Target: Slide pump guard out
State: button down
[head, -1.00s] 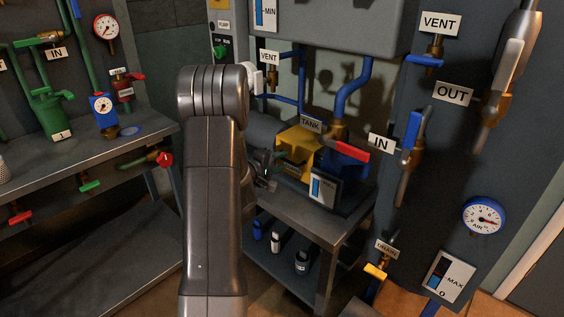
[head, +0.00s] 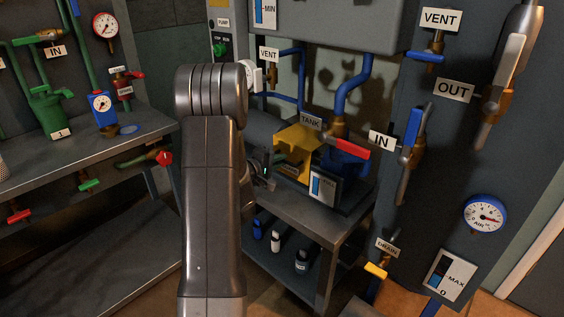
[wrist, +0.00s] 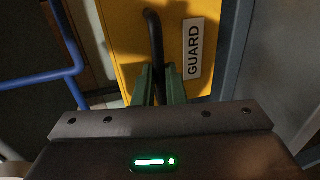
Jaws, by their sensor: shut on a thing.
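The yellow pump guard (head: 293,150) is over the pump on the small grey table, below the TANK label in the head view. In the wrist view the guard (wrist: 140,40) shows its white GUARD label and a black bar handle (wrist: 154,35). My gripper (wrist: 158,88) has its green fingers shut on this handle. In the head view my gripper is mostly hidden behind my arm, left of the guard. The blue pump (head: 343,163) shows partly to the right of the guard.
The red-handled TANK valve (head: 345,146) and its blue pipe stand close beside the guard. A gauge card (head: 323,186) stands in front. The IN valve (head: 411,150) is to the right. Small bottles (head: 276,241) stand on the lower shelf.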

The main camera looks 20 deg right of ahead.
jog(key=f+b+v, duration=0.1)
jog(key=b+v, duration=0.3)
jog(key=v, duration=0.4)
jog(key=shift+a+f, duration=0.3)
jog(key=shift+s, duration=0.1)
jog(key=c, duration=1.5)
grip_release()
jog(key=shift+a, duration=0.1)
jog(key=p+v, duration=0.1)
jog(key=v, duration=1.2)
jog(key=shift+s+a, duration=0.15)
jog(key=shift+a, duration=0.1)
